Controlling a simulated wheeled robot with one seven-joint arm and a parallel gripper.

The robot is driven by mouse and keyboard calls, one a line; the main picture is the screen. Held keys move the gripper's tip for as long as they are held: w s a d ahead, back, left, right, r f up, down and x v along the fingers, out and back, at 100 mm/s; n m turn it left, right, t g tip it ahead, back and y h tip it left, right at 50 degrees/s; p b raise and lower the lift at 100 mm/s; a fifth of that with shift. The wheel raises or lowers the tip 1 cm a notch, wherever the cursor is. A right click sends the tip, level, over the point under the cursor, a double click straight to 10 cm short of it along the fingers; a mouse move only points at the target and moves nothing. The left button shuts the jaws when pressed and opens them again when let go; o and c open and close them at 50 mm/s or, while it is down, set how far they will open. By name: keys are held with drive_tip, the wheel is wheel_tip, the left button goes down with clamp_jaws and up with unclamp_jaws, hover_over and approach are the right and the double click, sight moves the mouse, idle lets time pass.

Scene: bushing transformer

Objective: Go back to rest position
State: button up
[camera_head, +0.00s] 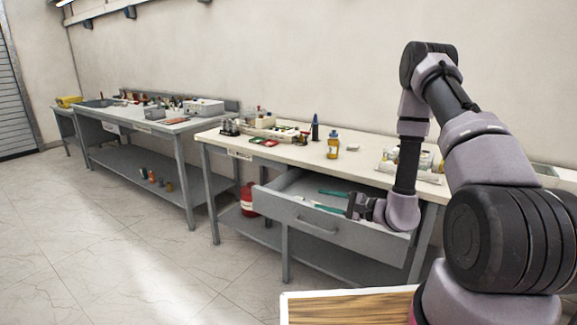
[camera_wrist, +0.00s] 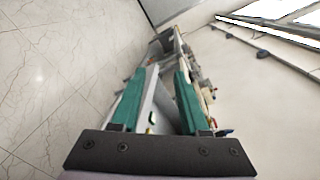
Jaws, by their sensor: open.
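My gripper (camera_head: 331,201) is over the open drawer (camera_head: 315,228) of the nearer workbench in the head view, its teal fingers pointing left. In the wrist view my gripper (camera_wrist: 155,100) shows two teal fingers spread apart, with nothing held between them. Part of the bench and drawer shows past and between the fingers. My arm reaches in from the right of the head view and bends down to the drawer.
The nearer workbench (camera_head: 365,168) carries a yellow bottle (camera_head: 333,145), a dark blue bottle (camera_head: 315,128) and several small items. A red canister (camera_head: 248,199) stands on its lower shelf. Another workbench (camera_head: 150,125) stands farther left. The tiled floor (camera_head: 130,250) at left is clear.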

drive_tip(key=s+a+r+n+g, duration=0.1)
drive_tip(key=s+r+n+g, duration=0.25)
drive_tip(key=r, duration=0.35)
drive_tip(key=s+a+r+n+g+h, duration=0.1)
drive_tip(key=s+r+n+g, duration=0.2)
drive_tip(key=s+r, duration=0.35)
drive_tip(key=s+a+r+n+g, duration=0.2)
drive_tip(key=r+n+g, duration=0.15)
drive_tip(key=r, duration=0.45)
drive_tip(key=s+d+r+t+h, duration=0.7)
drive_tip(key=s+d+r+h, duration=0.4)
drive_tip(key=d+r, duration=0.3)
drive_tip(key=shift+s+d+r+t, duration=0.15)
drive_tip(key=shift+s+r+t, duration=0.15)
drive_tip(key=shift+r, duration=0.1)
